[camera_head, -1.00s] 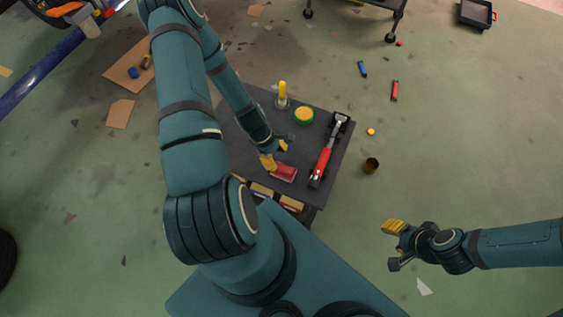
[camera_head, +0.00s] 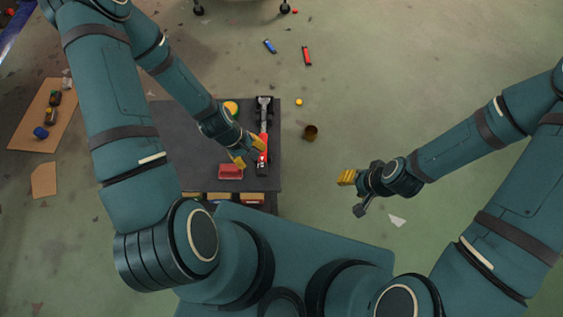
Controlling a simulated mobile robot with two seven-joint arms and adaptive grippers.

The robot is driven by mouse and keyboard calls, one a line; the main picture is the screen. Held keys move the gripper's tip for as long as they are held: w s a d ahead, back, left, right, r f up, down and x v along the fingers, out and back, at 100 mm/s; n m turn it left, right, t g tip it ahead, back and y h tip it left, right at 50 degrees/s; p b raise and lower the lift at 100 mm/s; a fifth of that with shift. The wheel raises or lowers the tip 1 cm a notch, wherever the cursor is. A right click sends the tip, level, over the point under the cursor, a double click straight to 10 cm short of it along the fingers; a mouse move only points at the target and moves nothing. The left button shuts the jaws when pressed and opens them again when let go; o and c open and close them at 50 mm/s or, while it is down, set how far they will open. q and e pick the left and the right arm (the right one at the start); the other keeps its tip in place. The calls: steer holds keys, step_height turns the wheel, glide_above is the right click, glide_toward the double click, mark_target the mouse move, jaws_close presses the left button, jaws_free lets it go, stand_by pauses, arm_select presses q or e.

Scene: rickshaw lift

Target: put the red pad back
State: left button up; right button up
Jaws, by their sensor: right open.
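The red pad (camera_head: 231,172) lies on the dark cart top (camera_head: 183,145), close to its near edge. My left gripper (camera_head: 248,154) is just above and to the right of the pad in the picture. Its yellow-tipped fingers stand apart with nothing seen between them, and the pad shows clear of them. My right gripper (camera_head: 353,194) is open and empty, off to the right of the cart over the floor.
A red-handled tool with a grey head (camera_head: 265,112) lies along the cart's right side, close to my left fingers. A yellow round tin (camera_head: 231,107) is partly behind my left arm. A brown cup (camera_head: 310,132) and small items are on the floor.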

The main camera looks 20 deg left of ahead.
arm_select(q)
steer(key=s+d+r+m, duration=0.2)
steer(key=d+r+m, duration=0.1)
steer(key=d+m, duration=0.6)
steer(key=shift+d, duration=0.85)
steer(key=shift+c, duration=0.6)
